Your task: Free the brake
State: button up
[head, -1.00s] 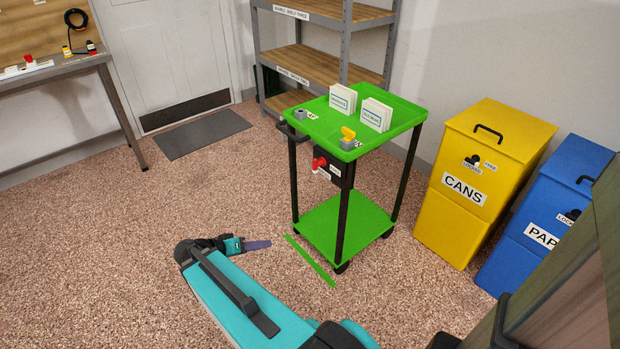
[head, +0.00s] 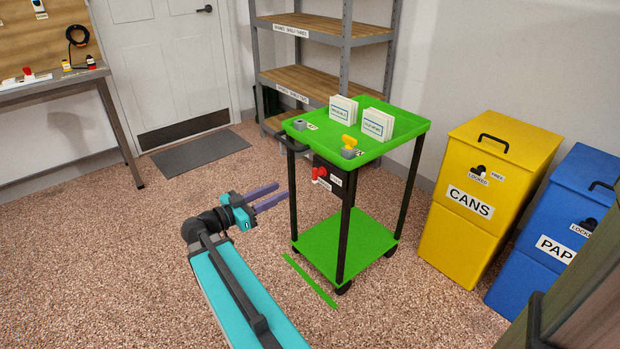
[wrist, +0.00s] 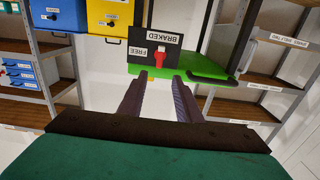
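The green trolley (head: 345,250) stands upright on black legs and casters. A black brake box (head: 343,196) hangs under its top tray, with a red lever (head: 319,172) on its front and white labels beside it. In the wrist view the red lever (wrist: 160,60) lies beyond the fingertips, near the labels FREE (wrist: 157,52) and BRAKED (wrist: 188,38). I cannot tell surely which label the lever points at. My gripper (head: 285,196) is open and empty, left of the trolley and apart from the lever. Its fingers also show in the wrist view (wrist: 160,78), spread apart.
A green strip (head: 310,280) lies on the floor before the trolley. Yellow (head: 490,190) and blue (head: 548,235) bins stand right. Floor left of the trolley is clear.

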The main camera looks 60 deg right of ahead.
aim_at(313, 175)
jog(key=shift+d, duration=0.15)
jog(key=b+x, duration=0.1)
jog(key=x, duration=1.2)
jog(key=shift+s+d, duration=0.25)
jog(key=shift+f, duration=0.1)
grip_shut()
